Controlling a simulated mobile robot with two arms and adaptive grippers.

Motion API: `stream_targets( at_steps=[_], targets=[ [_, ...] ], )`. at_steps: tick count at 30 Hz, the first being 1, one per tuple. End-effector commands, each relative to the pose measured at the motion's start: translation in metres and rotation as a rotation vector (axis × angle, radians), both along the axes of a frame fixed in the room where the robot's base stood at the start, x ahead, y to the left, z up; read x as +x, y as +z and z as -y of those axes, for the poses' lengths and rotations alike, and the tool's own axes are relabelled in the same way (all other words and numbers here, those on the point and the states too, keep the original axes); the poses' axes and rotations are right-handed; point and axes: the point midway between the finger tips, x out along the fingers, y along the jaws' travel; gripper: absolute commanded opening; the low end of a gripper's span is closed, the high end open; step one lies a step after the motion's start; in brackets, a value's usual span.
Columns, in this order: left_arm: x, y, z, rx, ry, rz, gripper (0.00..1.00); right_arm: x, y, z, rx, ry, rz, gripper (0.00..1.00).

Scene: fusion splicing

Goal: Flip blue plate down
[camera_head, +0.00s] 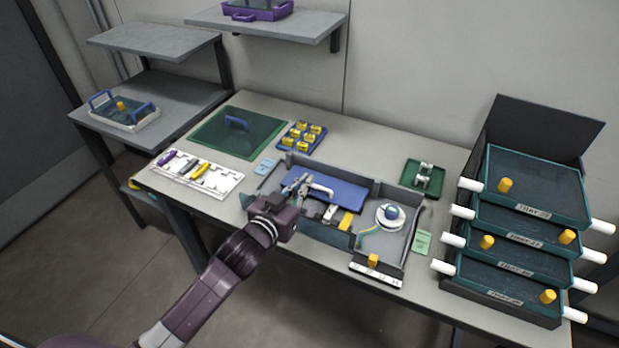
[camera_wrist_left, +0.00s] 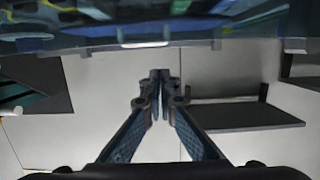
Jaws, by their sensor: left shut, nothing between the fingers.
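The blue plate (camera_head: 346,196) lies in the back part of a grey open-topped tray (camera_head: 388,258) on the table. A white handle-like piece (camera_head: 321,188) shows at the plate's left part. My left gripper (camera_head: 300,184) is shut and empty, over the left part of the blue plate, close to the white piece. I cannot tell whether it touches either. In the left wrist view the two fingers (camera_wrist_left: 160,78) meet at their tips. A blurred blue band crosses the top of that view; I cannot tell what it is. My right gripper is not in view.
The tray also holds a white round spool (camera_head: 390,216) and yellow pieces. A green mat (camera_head: 225,135), a block of yellow parts (camera_head: 302,137) and a white holder (camera_head: 198,174) are at the left. Stacked green trays (camera_head: 535,190) stand at the right.

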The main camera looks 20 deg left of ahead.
Motion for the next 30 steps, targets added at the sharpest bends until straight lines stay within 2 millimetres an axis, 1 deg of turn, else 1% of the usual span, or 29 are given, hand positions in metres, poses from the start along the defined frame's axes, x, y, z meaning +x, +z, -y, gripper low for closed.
stream_targets(
  at_steps=[1, 3, 6, 12, 18, 30],
  targets=[
    [-0.011, -0.005, -0.003, 0.000, 0.001, 0.002, 0.00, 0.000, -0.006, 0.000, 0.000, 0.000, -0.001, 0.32],
    [-0.024, -0.005, -0.006, 0.000, 0.001, 0.004, 0.00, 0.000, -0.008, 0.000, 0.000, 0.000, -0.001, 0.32],
    [-0.040, -0.007, -0.009, 0.000, 0.002, 0.005, 0.00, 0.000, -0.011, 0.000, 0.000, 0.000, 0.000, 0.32],
    [-0.061, -0.008, -0.013, 0.001, 0.002, 0.008, 0.00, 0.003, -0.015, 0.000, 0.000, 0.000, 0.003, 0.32],
    [-0.068, -0.007, -0.015, 0.001, 0.001, 0.011, 0.00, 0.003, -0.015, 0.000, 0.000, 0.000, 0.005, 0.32],
    [-0.067, -0.007, -0.015, 0.001, 0.001, 0.011, 0.00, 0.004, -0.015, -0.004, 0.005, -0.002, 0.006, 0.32]
  ],
)
